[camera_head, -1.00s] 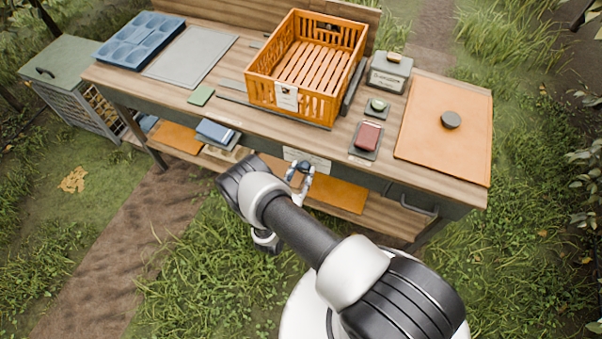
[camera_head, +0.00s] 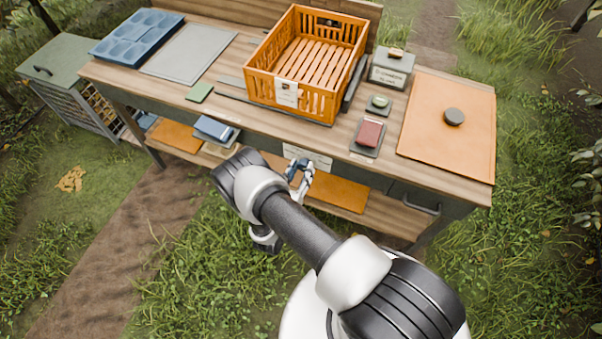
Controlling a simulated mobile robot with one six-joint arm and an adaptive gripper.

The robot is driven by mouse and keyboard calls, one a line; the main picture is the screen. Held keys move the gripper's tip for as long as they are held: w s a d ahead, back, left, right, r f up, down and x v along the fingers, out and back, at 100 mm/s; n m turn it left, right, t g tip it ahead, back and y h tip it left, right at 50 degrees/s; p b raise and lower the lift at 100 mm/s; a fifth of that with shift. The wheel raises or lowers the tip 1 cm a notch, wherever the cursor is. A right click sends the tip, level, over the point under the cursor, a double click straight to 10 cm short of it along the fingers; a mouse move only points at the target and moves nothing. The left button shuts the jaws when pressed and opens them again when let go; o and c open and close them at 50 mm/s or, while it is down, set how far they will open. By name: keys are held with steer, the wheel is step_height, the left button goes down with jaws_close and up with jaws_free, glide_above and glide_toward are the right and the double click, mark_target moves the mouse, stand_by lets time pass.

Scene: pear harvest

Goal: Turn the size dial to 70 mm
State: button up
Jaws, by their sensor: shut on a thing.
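My gripper (camera_head: 299,173) is small in view, low at the front of the wooden workbench (camera_head: 345,146), just below a white label plate (camera_head: 308,157) on its front edge. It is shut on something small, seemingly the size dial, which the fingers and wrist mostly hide. No dial face, pointer or number can be read, so I cannot tell the setting. My arm reaches up from the lower right and covers part of the bench's lower front.
On the bench stand an orange crate (camera_head: 258,83), a blue tray (camera_head: 137,37), a grey mat (camera_head: 188,52), a labelled grey box (camera_head: 391,69), a red block (camera_head: 369,133) and an orange mat (camera_head: 447,145) bearing a dark knob (camera_head: 453,117). Grass lies in front.

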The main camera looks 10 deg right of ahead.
steer(key=n+b, duration=0.3)
steer(key=n, duration=0.2)
steer(key=shift+a+f, duration=0.1)
steer(key=shift+f, duration=0.05)
steer(key=shift+n, duration=0.4)
steer(key=o, duration=1.1)
steer(key=shift+c, duration=0.2)
steer(key=v, duration=1.2)
